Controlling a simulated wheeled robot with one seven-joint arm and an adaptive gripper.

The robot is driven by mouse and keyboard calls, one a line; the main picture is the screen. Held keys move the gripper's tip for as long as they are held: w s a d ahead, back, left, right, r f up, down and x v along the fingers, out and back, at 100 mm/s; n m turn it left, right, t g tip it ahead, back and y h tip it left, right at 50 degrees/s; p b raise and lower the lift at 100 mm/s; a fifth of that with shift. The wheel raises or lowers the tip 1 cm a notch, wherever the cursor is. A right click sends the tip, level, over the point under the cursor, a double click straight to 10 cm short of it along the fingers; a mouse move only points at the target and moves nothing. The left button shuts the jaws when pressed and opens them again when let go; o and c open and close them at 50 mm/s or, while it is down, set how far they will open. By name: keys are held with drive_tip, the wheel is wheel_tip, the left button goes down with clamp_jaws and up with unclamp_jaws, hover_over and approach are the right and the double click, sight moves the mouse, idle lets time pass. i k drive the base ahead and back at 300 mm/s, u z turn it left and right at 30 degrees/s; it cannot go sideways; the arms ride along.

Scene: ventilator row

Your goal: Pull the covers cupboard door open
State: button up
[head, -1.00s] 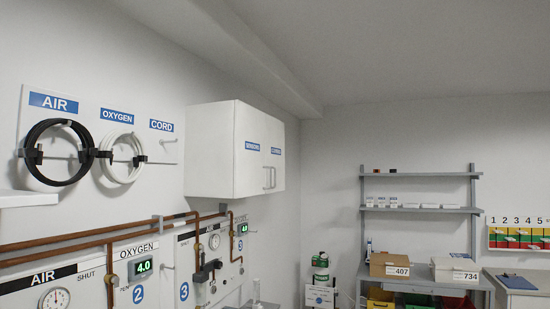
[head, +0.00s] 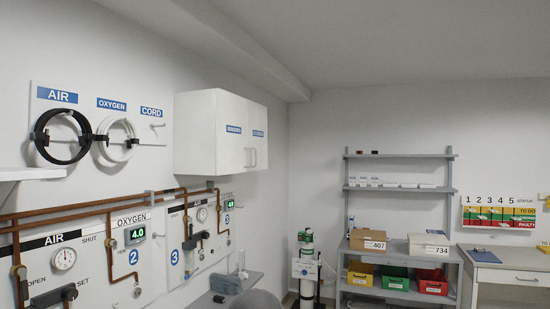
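The white wall cupboard (head: 195,150) hangs on the left wall near the corner. Its front has two doors side by side, each with a blue label. The right door, the covers door (head: 260,112), has a label that appears to read COVERS. The left door (head: 231,112) has a label that looks like SENSORS. Both doors look shut. Two upright bar handles (head: 250,157) sit close together low on the doors, near the seam between them. My gripper is not in view.
Below the cupboard are gas panels with copper pipes (head: 100,205) and a grey ledge (head: 207,302). A green-topped cylinder (head: 307,265) stands in the corner. A grey shelf unit (head: 452,200) with boxes and bins stands right, beside a desk (head: 507,277). A rounded grey shape shows at the bottom edge.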

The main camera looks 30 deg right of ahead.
sight(257, 115)
drive_tip(key=z, duration=0.8)
drive_tip(key=i, duration=0.95)
drive_tip(key=z, duration=0.65)
drive_tip(key=i, duration=1.45)
drive_tip(key=u, duration=0.5)
